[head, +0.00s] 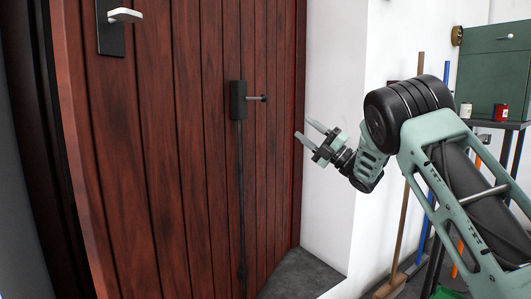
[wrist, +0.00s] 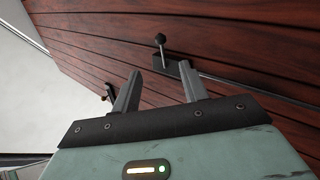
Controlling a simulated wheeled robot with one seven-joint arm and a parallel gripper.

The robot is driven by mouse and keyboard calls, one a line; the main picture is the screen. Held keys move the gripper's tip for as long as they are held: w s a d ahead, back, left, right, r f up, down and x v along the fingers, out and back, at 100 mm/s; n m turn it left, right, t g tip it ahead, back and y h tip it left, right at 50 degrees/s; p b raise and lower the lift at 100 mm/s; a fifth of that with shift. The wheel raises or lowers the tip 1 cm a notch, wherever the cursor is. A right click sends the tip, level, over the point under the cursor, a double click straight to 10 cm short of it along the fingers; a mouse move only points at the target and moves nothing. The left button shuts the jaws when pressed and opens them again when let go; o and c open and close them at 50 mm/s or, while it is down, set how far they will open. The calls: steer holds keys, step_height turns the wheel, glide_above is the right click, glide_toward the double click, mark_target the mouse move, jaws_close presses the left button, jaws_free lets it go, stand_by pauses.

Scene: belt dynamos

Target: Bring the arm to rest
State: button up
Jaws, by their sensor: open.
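My arm (head: 435,120) reaches in from the right in the head view, bent at the elbow, in pale green and black. My gripper (head: 311,135) is at its end, open and empty, with the fingers pointing left toward the wooden door. It also shows in the wrist view (wrist: 160,92), where the two fingers stand apart with nothing between them. In the head view the gripper is to the right of the black latch box (head: 239,100) and appears apart from it. In the wrist view the latch (wrist: 178,66) shows beyond the fingertips.
The red-brown plank door (head: 170,140) fills the left, with a pale lever handle (head: 125,15) at its top. A white wall (head: 335,120) stands behind my gripper. At the right are a green cabinet (head: 492,70), a dark table (head: 510,124) and a brown broom handle (head: 408,200).

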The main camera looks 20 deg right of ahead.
steer(key=w+a+f+m+t+h, duration=0.25)
steer(key=a+m+h, duration=0.55)
steer(key=m+h, duration=0.5)
steer(key=s+a+f+m+g, duration=0.8)
steer(key=s+a+f, duration=0.3)
steer(key=s+a, duration=0.15)
steer(key=s+a+f+g+h, duration=0.1)
steer(key=s+a+f+g, duration=0.15)
steer(key=s, duration=0.55)
steer(key=s+a+f+g+h, duration=0.1)
steer(key=s+f+g, duration=0.25)
steer(key=s, duration=0.55)
steer(key=s+d+f+m+g+h, duration=0.1)
steer(key=s+f+g, duration=0.15)
steer(key=s, duration=0.75)
steer(key=s+d+f+g+h, duration=0.1)
steer(key=s+d+f+g, duration=0.15)
steer(key=s, duration=0.75)
step_height(320, 180, up, 36)
steer(key=p, duration=3.5)
steer(key=shift+s+a+h+p, duration=0.3)
steer(key=shift+s+a+p, duration=0.05)
steer(key=shift+s+p, duration=0.05)
